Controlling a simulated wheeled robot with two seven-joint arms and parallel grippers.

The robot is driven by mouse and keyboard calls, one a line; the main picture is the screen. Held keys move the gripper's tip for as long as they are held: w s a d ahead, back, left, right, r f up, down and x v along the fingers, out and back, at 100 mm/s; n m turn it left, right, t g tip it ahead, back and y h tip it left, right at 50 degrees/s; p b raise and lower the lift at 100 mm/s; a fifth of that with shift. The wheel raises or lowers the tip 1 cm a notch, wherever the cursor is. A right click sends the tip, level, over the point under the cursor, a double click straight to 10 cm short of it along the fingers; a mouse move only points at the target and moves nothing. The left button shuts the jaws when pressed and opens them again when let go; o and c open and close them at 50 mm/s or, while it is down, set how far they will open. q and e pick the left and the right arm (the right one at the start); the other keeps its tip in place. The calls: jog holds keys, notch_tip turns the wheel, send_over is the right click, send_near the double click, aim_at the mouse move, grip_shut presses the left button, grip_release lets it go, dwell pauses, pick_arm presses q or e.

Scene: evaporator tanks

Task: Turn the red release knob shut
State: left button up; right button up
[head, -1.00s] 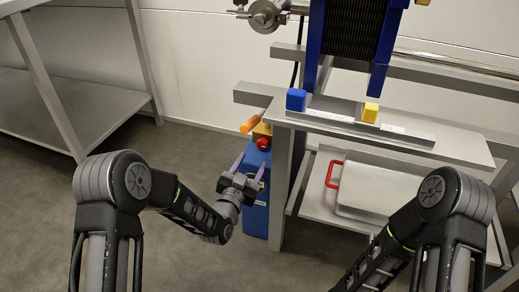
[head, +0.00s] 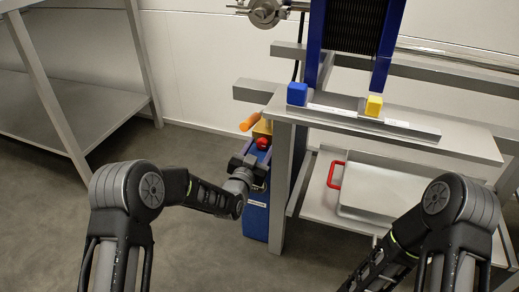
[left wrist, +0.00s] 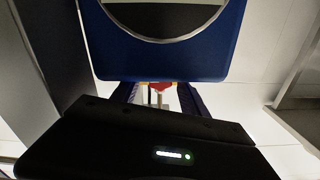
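The red release knob (head: 262,143) sits on top of a narrow blue unit (head: 255,218), below an orange handle and a yellow part. My left gripper (head: 257,153) is at the knob, with its fingers pointing toward it. In the left wrist view, a small patch of the red knob (left wrist: 160,86) shows between the two spread fingers, largely cut off by a blue body above. I cannot tell whether the fingers touch it. My right gripper is out of view; only its arm shows at the lower right.
The orange handle (head: 250,121) is just above the knob. A grey table (head: 400,138) carrying a blue block (head: 297,94) and a yellow block (head: 374,106) stands close on the right. A red-handled case (head: 383,187) lies on its lower shelf.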

pick_arm(q)
grip_shut()
dwell(0.3)
jog(key=shift+a+n, duration=0.1)
jog(key=shift+n, duration=1)
jog(key=n, duration=0.3)
jog(key=shift+o, duration=0.4)
grip_release()
